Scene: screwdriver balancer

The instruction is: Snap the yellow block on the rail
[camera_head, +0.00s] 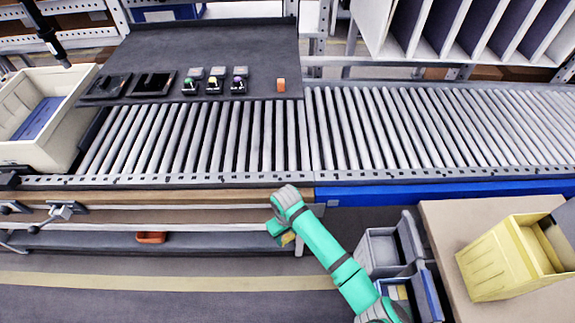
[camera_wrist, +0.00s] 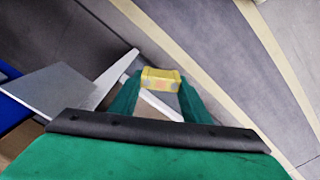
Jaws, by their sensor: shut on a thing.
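My teal gripper (camera_head: 279,232) hangs in front of the bench's front edge, low beside the roller conveyor. In the wrist view, my gripper (camera_wrist: 160,82) is shut on the yellow block (camera_wrist: 161,76), which sits between the two fingertips. The yellow block (camera_head: 287,239) shows only as a small patch in the head view, partly hidden by my gripper. Two pale rails run along the bench front, an upper one (camera_head: 150,207) and a lower one (camera_head: 170,228); I cannot tell which is the task's rail. A pale bar (camera_wrist: 113,75) passes behind my fingers in the wrist view.
The roller conveyor (camera_head: 205,140) spans the back. A dark board (camera_head: 235,45) carries several small tools and an orange block (camera_head: 281,85). A cream bin (camera_head: 68,92) stands left, a yellow crate (camera_head: 495,262) right, grey bins (camera_head: 382,250) beside my arm. An orange tray (camera_head: 151,238) sits low.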

